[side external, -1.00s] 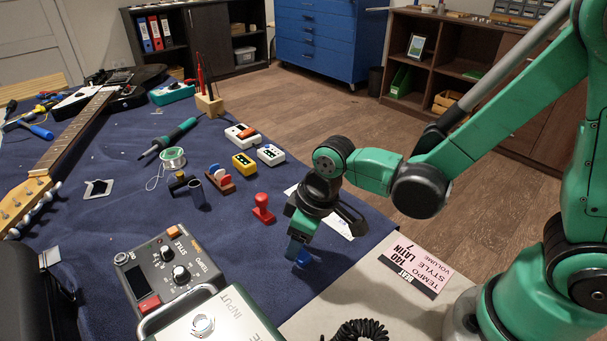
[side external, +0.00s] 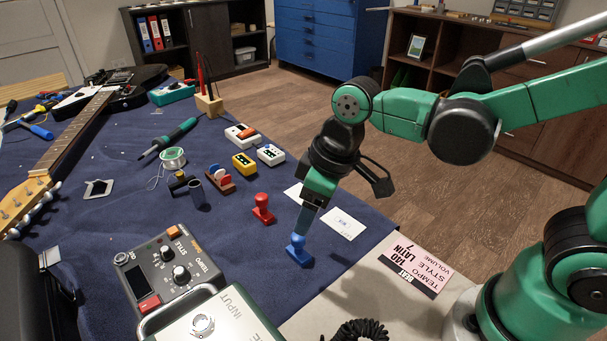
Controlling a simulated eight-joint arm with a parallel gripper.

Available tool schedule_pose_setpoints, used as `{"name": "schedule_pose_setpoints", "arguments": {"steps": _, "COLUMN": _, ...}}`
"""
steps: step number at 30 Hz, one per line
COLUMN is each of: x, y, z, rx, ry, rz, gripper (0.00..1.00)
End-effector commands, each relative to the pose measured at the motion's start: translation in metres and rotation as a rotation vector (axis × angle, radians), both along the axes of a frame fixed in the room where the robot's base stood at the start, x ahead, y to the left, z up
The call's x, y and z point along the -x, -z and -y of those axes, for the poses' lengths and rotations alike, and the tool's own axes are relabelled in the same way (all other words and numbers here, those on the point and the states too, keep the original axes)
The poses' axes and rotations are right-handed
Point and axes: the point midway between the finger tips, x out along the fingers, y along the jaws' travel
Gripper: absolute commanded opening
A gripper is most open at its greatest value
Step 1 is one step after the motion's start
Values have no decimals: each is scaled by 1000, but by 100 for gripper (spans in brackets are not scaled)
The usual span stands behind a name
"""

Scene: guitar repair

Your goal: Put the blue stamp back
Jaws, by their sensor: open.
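The blue stamp (side external: 299,253) stands upright on the dark blue mat, near the mat's right edge. My gripper (side external: 301,234) points down right above it, with its fingertips around or just over the top of the stamp's handle. The jaws are open; whether they touch the handle I cannot tell. A red stamp (side external: 263,209) stands upright on the mat, to the left of and behind the blue one. A white card (side external: 342,223) with a small blue mark lies to the right, and another pale card (side external: 295,193) lies behind, partly hidden by my gripper.
A grey pedal (side external: 170,270) with knobs and a pale green box (side external: 225,322) stand in front left. The mat (side external: 240,245) is clear between the red stamp and grey pedal.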

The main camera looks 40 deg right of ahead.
Motion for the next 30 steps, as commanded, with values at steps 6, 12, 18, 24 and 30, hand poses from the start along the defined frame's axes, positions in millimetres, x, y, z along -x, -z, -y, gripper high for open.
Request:
{"name": "schedule_pose_setpoints", "arguments": {"steps": 6, "x": 7, "y": -29, "z": 4, "rx": 0, "ry": 1, "rz": 0, "gripper": 62}}
{"name": "schedule_pose_setpoints", "arguments": {"steps": 12, "x": 11, "y": -44, "z": 6, "rx": 0, "ry": 0, "rz": 0, "gripper": 62}}
{"name": "schedule_pose_setpoints", "arguments": {"steps": 18, "x": 12, "y": -44, "z": 36, "rx": -28, "ry": 178, "rz": 110, "gripper": 62}}
{"name": "schedule_pose_setpoints", "arguments": {"steps": 24, "x": 14, "y": -38, "z": 80, "rx": -75, "ry": 446, "rz": 298, "gripper": 62}}
{"name": "schedule_pose_setpoints", "arguments": {"steps": 30, "x": 14, "y": -37, "z": 88, "rx": -88, "ry": 504, "rz": 345, "gripper": 62}}
